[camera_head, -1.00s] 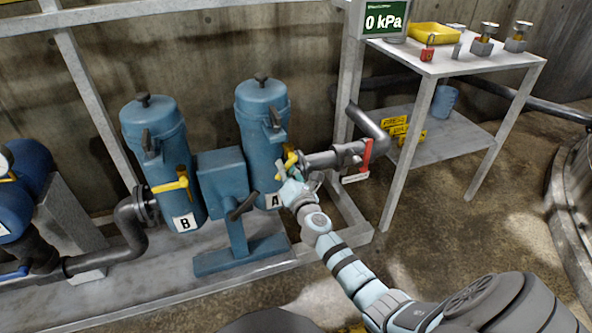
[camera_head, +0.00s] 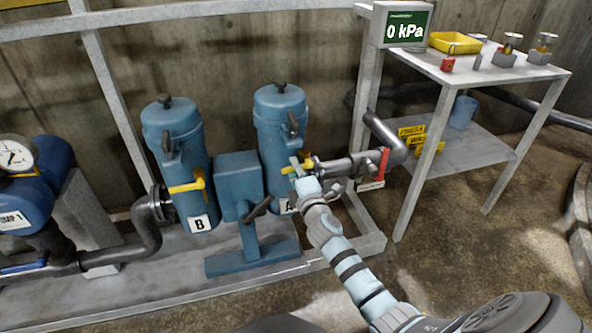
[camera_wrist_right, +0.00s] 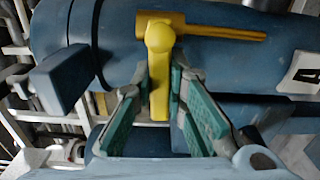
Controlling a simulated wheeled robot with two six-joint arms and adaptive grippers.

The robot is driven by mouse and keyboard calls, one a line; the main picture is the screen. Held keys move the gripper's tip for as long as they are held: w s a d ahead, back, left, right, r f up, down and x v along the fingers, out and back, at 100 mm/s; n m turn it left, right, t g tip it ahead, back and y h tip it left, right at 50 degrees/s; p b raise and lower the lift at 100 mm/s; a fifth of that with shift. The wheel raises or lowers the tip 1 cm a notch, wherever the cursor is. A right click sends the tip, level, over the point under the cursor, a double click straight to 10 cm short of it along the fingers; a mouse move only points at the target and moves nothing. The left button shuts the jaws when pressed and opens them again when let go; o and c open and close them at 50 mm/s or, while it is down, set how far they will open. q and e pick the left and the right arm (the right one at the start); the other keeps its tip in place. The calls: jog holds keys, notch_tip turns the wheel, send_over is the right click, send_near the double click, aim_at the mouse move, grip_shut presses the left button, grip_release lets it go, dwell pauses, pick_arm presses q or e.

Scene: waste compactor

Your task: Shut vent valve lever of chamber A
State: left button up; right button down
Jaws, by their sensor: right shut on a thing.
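Chamber A (camera_head: 281,130) is the right one of two blue upright cylinders. Its yellow vent valve lever (camera_head: 291,169) sits low on its right side, near the label. My right gripper (camera_head: 303,172) reaches it from the lower right and partly hides it. My left gripper is not in view.
Chamber B (camera_head: 174,135) stands left with its own yellow lever (camera_head: 187,187). A blue box on a stand (camera_head: 238,180) is between the chambers. A grey pipe with a red lever (camera_head: 383,165) lies right of the gripper. The display (camera_head: 406,27) reads 0 kPa above a shelf table (camera_head: 500,72).

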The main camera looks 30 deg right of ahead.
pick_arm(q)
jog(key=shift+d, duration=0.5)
pick_arm(e)
jog(key=shift+m, duration=0.4)
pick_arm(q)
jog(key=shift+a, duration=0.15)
pick_arm(e)
jog(key=c, duration=1.6)
grip_release()
jog(key=shift+r, duration=0.1)
jog(key=shift+s+a, duration=0.1)
jog(key=shift+s, duration=0.1)
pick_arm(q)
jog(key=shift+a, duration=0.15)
pick_arm(e)
jog(key=v, duration=1.1)
jog(key=shift+s, duration=0.3)
